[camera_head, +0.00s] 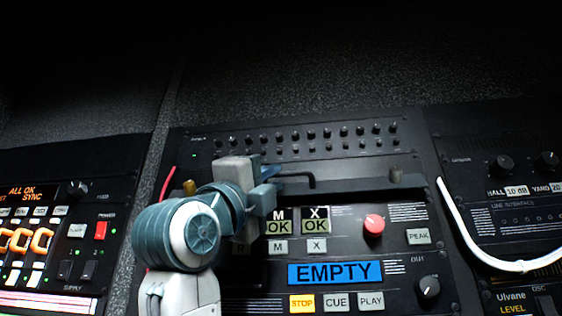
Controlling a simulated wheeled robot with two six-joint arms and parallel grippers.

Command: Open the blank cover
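The blank cover appears to be the plain dark strip (355,171) across the middle rack unit, below the row of small knobs. A thin black bent handle (300,176) stands out near its left part. My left gripper (265,184) is at the left end of this handle, with its blue-grey fingers beside or around it. The handle's left end is hidden by the fingers, so I cannot tell whether they grip it. My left arm hides the left part of the unit. My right gripper is not in view.
Below the strip are a red knob (374,225), a blue EMPTY display (335,272) and several buttons. A white cable (466,236) hangs on the right. A red cable (167,184) and a brass-coloured peg (189,187) are at the left. A lit panel (30,235) stands far left.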

